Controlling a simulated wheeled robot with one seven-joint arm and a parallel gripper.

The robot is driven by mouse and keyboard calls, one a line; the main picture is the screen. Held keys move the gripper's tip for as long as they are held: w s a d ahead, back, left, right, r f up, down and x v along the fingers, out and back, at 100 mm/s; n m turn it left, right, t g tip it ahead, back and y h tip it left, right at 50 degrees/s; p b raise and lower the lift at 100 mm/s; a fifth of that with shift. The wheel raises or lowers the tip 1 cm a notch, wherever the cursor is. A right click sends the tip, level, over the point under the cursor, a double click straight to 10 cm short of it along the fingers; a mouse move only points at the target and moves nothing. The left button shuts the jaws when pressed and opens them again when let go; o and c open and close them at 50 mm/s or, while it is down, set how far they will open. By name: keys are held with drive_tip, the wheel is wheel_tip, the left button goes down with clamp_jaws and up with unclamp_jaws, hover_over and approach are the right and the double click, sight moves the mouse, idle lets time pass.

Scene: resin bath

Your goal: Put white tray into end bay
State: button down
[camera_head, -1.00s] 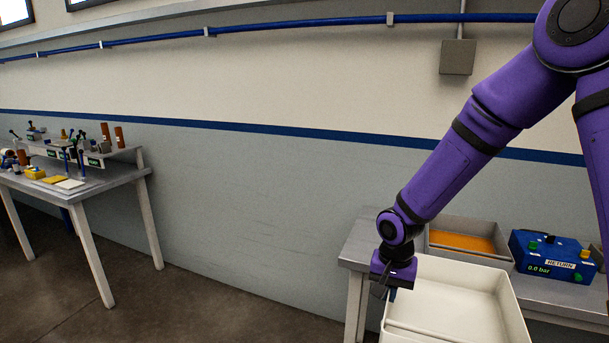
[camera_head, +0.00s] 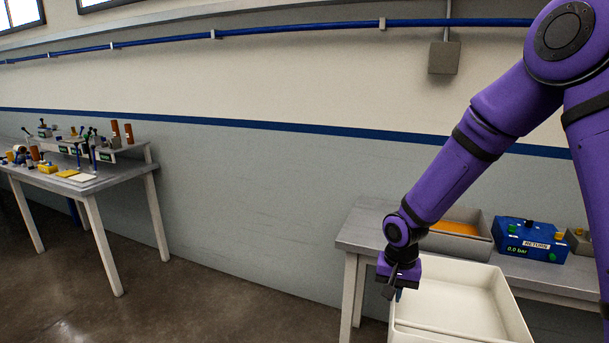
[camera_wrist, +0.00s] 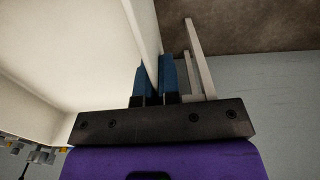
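The large white tray (camera_head: 455,318) is held in front of me at the lower right of the head view, cut off by the bottom edge. My gripper (camera_head: 398,292) is at the tray's left rim. In the wrist view, the blue fingertips (camera_wrist: 155,82) stand on either side of the thin tray wall (camera_wrist: 143,30), shut on it. The tray's pale inside (camera_wrist: 60,60) fills the left of that view. I cannot make out which place is the end bay.
A grey bench (camera_head: 365,230) against the wall carries a grey bin with orange contents (camera_head: 458,229) and a blue RETURN box (camera_head: 530,241) reading 0.0 bar. A cluttered table (camera_head: 120,176) stands at the left. Open floor (camera_head: 220,300) lies between them.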

sight(419, 292)
drive_tip(key=w+d+f+n, duration=0.1)
drive_tip(key=d+f, duration=0.2)
drive_tip(key=w+d+f+n, duration=0.1)
drive_tip(key=w+d+f, duration=0.1)
drive_tip(key=d+f, duration=0.1)
drive_tip(key=w+d+f+n, duration=0.1)
drive_tip(key=w+d+f, duration=0.1)
drive_tip(key=d+f, duration=0.1)
drive_tip(key=shift+w+d+n, duration=0.15)
drive_tip(key=shift+w+n, duration=0.1)
drive_tip(key=shift+n, duration=0.05)
